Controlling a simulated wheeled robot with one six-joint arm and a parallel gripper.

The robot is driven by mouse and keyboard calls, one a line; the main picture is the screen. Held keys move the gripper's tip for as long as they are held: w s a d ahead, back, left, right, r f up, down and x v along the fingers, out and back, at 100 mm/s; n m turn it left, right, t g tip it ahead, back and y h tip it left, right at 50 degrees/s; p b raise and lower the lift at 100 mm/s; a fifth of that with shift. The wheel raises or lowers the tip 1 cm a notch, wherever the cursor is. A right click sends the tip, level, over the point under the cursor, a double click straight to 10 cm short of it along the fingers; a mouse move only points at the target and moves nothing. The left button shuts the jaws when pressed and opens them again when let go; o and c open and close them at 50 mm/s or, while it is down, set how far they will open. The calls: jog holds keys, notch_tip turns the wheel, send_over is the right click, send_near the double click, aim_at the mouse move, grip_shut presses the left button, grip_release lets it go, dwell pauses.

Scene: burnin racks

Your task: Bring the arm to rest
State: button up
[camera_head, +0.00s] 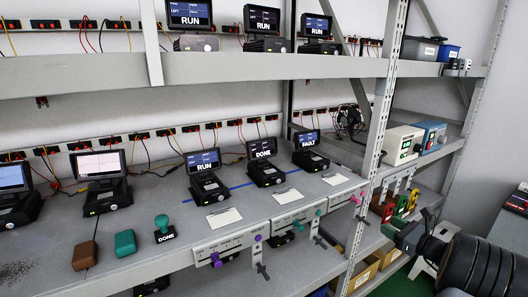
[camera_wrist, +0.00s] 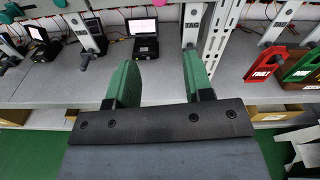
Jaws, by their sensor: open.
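My gripper (camera_wrist: 158,72) is open, with two green-padded fingers apart and nothing between them in the wrist view. It points toward the rack's front edge, and a grey shelf with small black devices lies beyond it. In the head view my arm comes in from the lower right, with my gripper (camera_head: 396,230) in front of the right part of the rack. The fingertips are small and partly dark there. I cannot tell the exact gap to the shelf edge.
A rack upright (camera_head: 374,140) stands close to my gripper. Red and green tags (camera_wrist: 262,68) hang at the right. Devices with screens (camera_head: 263,170) stand on the middle shelf (camera_head: 160,200). Boxes (camera_head: 365,272) sit below. Green floor (camera_wrist: 35,152) shows beneath the rack.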

jog(key=s+a+f+n+g, duration=0.3)
jog(key=s+a+n+g, duration=0.2)
jog(key=a+n+g, duration=0.15)
jog(key=s+a+f+n+g, duration=0.4)
jog(key=s+a+n+g, duration=0.1)
jog(key=a+n, duration=0.25)
jog(key=s+a+r+n+h, duration=0.3)
jog(key=s+a+n, duration=0.3)
jog(key=a+n, duration=0.2)
jog(key=s+a+r+n+h, duration=0.4)
jog(key=s+a+r+n, duration=0.1)
jog(key=s+a+n, duration=0.1)
jog(key=shift+s+a+r+n, duration=0.3)
jog(key=shift+a+r+n, duration=0.05)
jog(key=shift+a+n, duration=0.6)
